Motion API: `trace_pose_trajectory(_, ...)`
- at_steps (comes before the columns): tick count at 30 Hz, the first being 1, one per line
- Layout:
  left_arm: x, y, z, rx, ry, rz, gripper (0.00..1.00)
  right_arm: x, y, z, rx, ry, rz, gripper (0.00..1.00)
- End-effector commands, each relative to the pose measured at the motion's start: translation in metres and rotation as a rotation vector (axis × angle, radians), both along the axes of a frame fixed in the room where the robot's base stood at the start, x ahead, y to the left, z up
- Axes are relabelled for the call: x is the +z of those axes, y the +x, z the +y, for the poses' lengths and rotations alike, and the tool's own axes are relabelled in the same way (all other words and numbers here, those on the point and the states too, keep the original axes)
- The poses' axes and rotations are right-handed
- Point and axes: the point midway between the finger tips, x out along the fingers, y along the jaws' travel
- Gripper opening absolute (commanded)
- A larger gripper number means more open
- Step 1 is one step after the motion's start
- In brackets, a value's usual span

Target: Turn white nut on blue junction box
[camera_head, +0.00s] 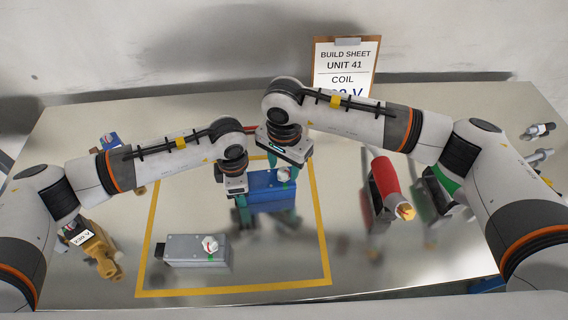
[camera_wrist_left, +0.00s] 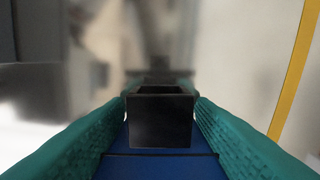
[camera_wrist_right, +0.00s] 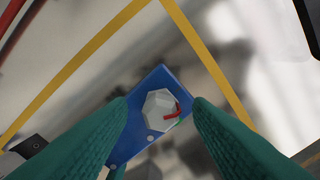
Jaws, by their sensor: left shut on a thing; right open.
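The blue junction box (camera_head: 262,192) stands inside the yellow outline with its white nut (camera_head: 284,175) on top. My left gripper (camera_head: 240,208) is shut on the end of the box; in the left wrist view, the green fingers lie either side of the blue body (camera_wrist_left: 160,166) and its black socket (camera_wrist_left: 160,120). My right gripper (camera_head: 282,163) is open above the nut. In the right wrist view, the faceted nut (camera_wrist_right: 160,110) with a red mark shows between the open fingers (camera_wrist_right: 160,118), apart from both. A little green shows beside it.
A grey box (camera_head: 185,250) with a white knob lies at the front left of the yellow outline (camera_head: 236,291). A yellow valve-like part (camera_head: 98,250) lies at left, a red cylinder part (camera_head: 385,180) at right. A build sheet clipboard (camera_head: 345,65) stands behind.

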Motion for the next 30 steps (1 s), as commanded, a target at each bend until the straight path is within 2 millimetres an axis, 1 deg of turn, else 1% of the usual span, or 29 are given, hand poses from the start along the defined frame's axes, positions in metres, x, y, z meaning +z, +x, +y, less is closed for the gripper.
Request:
trace_pose_trajectory(3, 0.0005, 0.0002, -0.0003, 0.0, -0.001, -0.001, 0.21, -0.0042, -0.0005, 0.0001, 0.001, 0.0, 0.001, 0.46)
trace_pose_trajectory(10, 0.0005, 0.0003, -0.0003, 0.0, -0.001, -0.001, 0.21, -0.0044, -0.0004, 0.0, 0.001, -0.001, 0.001, 0.46)
trace_pose_trajectory(17, 0.0005, 0.0002, -0.0003, 0.0, -0.001, -0.001, 0.21, -0.0041, -0.0003, 0.0001, 0.001, -0.001, 0.001, 0.09)
trace_pose_trajectory(18, 0.0005, 0.0002, -0.0003, 0.0, -0.001, -0.001, 0.21, -0.0041, -0.0003, 0.0001, 0.001, -0.001, 0.001, 0.02)
trace_pose_trajectory(25, 0.0005, 0.0001, -0.0003, 0.0, -0.001, -0.001, 0.21, -0.0039, -0.0002, 0.0, -0.016, 0.0, 0.0, 0.01)
trace_pose_trajectory(30, 0.0004, 0.0, -0.0003, 0.0, -0.001, 0.0, 0.21, -0.0037, -0.0001, -0.0002, -0.077, -0.001, -0.001, 0.01)
